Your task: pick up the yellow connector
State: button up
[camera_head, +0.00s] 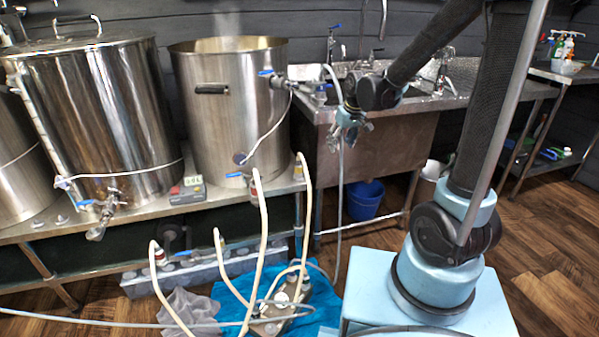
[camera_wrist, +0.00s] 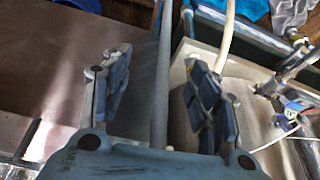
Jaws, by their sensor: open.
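No connector shows as clearly yellow. Several cream hoses end in fittings with reddish bands; one upright fitting (camera_head: 300,170) is at the right end of the steel bench, below the open pot's valve. My gripper (camera_head: 350,125) is in front of the sink's left end, above and to the right of that fitting. In the wrist view my gripper (camera_wrist: 153,65) has its two fingers wide apart with nothing held. A cream hose (camera_wrist: 228,35) runs down behind the right finger, which hides its lower end.
Two large steel pots (camera_head: 100,120) (camera_head: 225,120) with blue-handled valves stand on the bench. The steel sink (camera_head: 375,155) is beside it, with a narrow gap between. A blue bucket (camera_head: 364,200) and a pump (camera_head: 280,310) on a blue cloth are below.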

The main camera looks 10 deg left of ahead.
jog(key=n, duration=0.2)
send_near(300, 165)
jog(key=d, duration=0.1)
jog(key=f, duration=0.1)
jog(key=shift+y, duration=0.4)
jog(key=shift+w+a+x, duration=0.1)
jog(key=shift+x, duration=3.05)
jog(key=shift+w+a+x, duration=0.1)
jog(key=shift+x, duration=3.05)
jog(key=shift+r, duration=0.1)
jog(key=c, duration=1.2)
